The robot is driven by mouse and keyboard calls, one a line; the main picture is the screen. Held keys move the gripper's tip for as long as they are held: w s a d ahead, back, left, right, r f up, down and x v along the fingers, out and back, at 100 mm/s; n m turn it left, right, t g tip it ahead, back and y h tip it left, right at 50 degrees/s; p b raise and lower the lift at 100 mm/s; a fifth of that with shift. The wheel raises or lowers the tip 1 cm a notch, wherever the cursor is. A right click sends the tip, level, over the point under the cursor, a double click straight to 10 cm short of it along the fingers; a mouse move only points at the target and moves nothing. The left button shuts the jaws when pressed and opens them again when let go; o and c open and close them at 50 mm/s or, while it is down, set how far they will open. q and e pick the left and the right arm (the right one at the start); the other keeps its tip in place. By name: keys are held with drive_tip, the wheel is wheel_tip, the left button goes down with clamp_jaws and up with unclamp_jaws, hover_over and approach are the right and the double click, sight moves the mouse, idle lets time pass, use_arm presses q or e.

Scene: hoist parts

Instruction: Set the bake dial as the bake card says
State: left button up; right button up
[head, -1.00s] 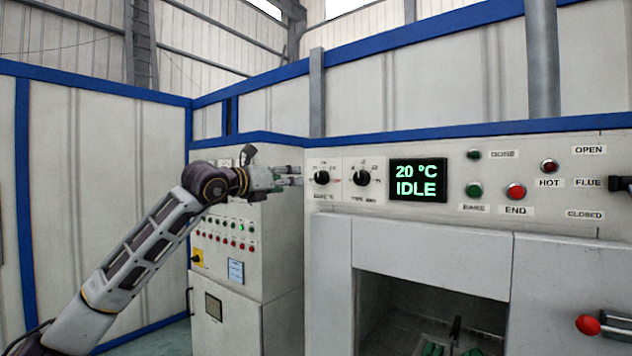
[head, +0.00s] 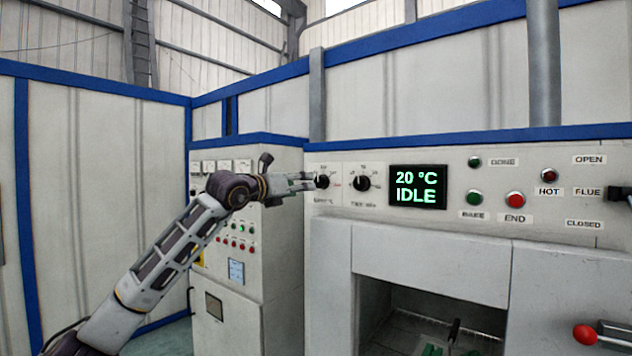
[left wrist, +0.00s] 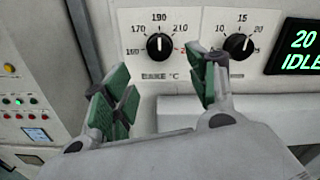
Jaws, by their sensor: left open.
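The bake dial (head: 322,182) is a black knob on the oven's white panel. In the left wrist view the bake dial (left wrist: 160,46) sits above a "BAKE °C" label, ringed by numbers with 190 at the top. Its white mark looks roughly upward; the exact setting is hard to tell. My left gripper (head: 308,182) is just left of the dial in the head view. In the left wrist view the open left gripper (left wrist: 160,88) has green-padded fingers below the dial, apart from it and empty. A pale blue card (head: 236,271) hangs on the cabinet, its text unreadable.
A second dial (head: 362,183) is close right of the bake dial. The display (head: 417,186) reads 20 °C IDLE. Green and red buttons (head: 515,199) and a flue lever (head: 618,193) lie further right. The oven opening (head: 430,315) is below.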

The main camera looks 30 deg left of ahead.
sight(318, 183)
use_arm(q)
drive_tip(key=w, duration=0.2)
drive_tip(key=w+p, duration=0.1)
drive_tip(key=w, duration=0.1)
drive_tip(key=w+p, duration=0.1)
drive_tip(key=w, duration=0.1)
drive_tip(key=shift+d+r, duration=0.15)
drive_tip(key=shift+d, duration=0.15)
drive_tip(key=shift+w+d+p, duration=0.1)
drive_tip(key=shift+w+p, duration=0.6)
drive_tip(key=shift+w, duration=0.55)
drive_tip(key=shift+c, duration=1.5)
drive_tip(key=c, duration=0.7)
drive_tip(key=shift+c, duration=0.2)
